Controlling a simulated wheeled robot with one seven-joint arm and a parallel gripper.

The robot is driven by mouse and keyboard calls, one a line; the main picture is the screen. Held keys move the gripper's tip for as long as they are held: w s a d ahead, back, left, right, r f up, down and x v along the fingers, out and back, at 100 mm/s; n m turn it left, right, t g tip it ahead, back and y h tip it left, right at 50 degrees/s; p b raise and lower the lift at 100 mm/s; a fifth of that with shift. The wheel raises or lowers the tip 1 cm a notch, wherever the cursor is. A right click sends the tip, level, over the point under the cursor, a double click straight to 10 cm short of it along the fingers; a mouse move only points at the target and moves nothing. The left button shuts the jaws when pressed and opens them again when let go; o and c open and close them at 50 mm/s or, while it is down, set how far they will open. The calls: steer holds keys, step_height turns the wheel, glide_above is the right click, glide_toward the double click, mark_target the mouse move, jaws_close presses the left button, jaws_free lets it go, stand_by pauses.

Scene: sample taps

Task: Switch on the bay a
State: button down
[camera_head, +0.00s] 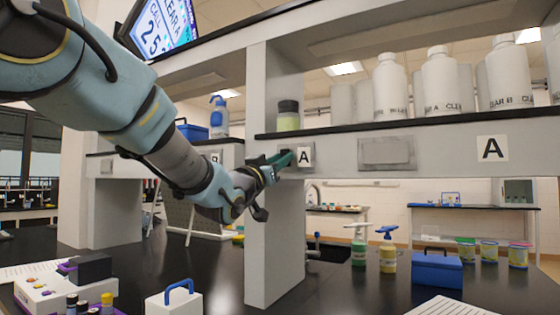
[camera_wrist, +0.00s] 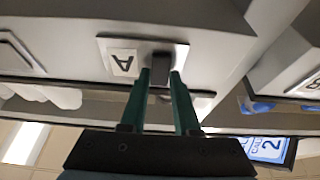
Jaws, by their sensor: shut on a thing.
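The bay A switch is a dark lever (camera_wrist: 160,62) on a grey plate (camera_wrist: 185,52), beside a small white label A (camera_wrist: 123,63) that looks upside down in the wrist view. In the head view the label A (camera_head: 304,157) is on the shelf's front beam, near the upright post. My gripper (camera_head: 284,159) reaches the plate from the left. In the wrist view the green fingers of my gripper (camera_wrist: 161,73) are on both sides of the lever and shut on it. The fingers and arm hide the lever in the head view.
A blank grey plate (camera_head: 387,153) and a large A sign (camera_head: 491,149) are farther right on the beam. White bottles (camera_head: 440,82) and a dark-lidded jar (camera_head: 288,116) stand on the shelf above. Pump bottles (camera_head: 388,251) and a blue box (camera_head: 437,271) stand on the black bench below.

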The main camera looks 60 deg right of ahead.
steer(key=shift+r, duration=0.1)
steer(key=shift+r+y+p, duration=0.5)
steer(key=shift+y+p, duration=0.2)
steer(key=shift+p, duration=0.45)
steer(key=shift+r+y+p, duration=0.15)
steer(key=shift+y+p, duration=0.15)
steer(key=shift+p, duration=0.4)
steer(key=y+p, duration=0.1)
steer(key=p, duration=0.2)
steer(key=shift+r+y+p, duration=0.15)
steer(key=shift+y+p, duration=0.15)
steer(key=shift+y, duration=0.1)
steer(key=shift+y+p, duration=0.4)
steer(key=shift+p, duration=0.3)
steer(key=shift+f, duration=0.25)
steer(key=c, duration=0.6)
jaws_free()
steer(key=shift+c, duration=0.2)
